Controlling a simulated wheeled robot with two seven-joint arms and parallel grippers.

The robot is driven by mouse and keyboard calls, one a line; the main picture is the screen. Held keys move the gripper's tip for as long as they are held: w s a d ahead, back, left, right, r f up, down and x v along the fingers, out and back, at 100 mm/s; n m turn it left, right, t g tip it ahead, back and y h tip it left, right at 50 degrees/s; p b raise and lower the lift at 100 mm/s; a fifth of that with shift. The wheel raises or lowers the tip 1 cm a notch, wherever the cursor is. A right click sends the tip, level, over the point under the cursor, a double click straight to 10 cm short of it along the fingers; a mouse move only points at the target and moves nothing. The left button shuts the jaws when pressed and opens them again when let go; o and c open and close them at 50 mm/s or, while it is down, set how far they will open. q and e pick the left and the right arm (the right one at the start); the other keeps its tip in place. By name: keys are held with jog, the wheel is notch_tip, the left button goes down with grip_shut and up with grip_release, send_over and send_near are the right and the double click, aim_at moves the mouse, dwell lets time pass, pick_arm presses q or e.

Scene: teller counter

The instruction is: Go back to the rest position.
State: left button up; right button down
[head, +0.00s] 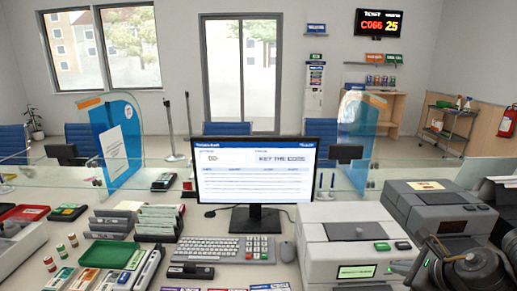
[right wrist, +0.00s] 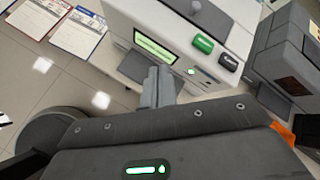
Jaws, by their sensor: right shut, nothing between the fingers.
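My right gripper (head: 404,268) is at the lower right of the head view, in front of the right side of a light grey machine (head: 340,229) with a green-lit display. In the right wrist view, the fingers of my right gripper (right wrist: 157,86) are together and empty. They point toward the same machine's front (right wrist: 180,35), below its display. I cannot tell if they touch it. My left gripper does not show in the head view.
A darker grey machine (head: 440,210) stands at right. Trays, a card file (head: 158,221) and stamps crowd the left. Glass panels line the back edge. Tiled floor (right wrist: 70,80) shows below the counter.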

jog(key=s+a+f+m+t+y, duration=0.1)
jog(key=a+f+m, duration=0.2)
jog(key=a+m, duration=0.3)
jog(key=s+a+f+m+y, duration=0.1)
jog(key=a+f+m+y, duration=0.15)
jog(key=a+m, duration=0.4)
jog(key=s+a+f+m+h, duration=0.3)
jog(key=s+f+m, duration=0.25)
jog(key=m, duration=0.65)
jog(key=s+d+f+m+g+h, duration=0.2)
jog(key=s+d+f+m+g, duration=0.1)
jog(key=s+f+m, duration=0.55)
jog(key=s+d+f+m+g+h, duration=0.15)
jog(key=s+f+m+g, duration=0.3)
jog(key=s+m, duration=0.6)
notch_tip(320, 180, down, 28)
jog(key=s+f, duration=0.1)
jog(key=s, duration=0.2)
jog(key=s+d+f+g, duration=0.2)
jog(key=s+d+f, duration=0.1)
jog(key=s+f, duration=1)
jog(key=shift+s+d+f, duration=0.35)
jog(key=shift+s, duration=0.8)
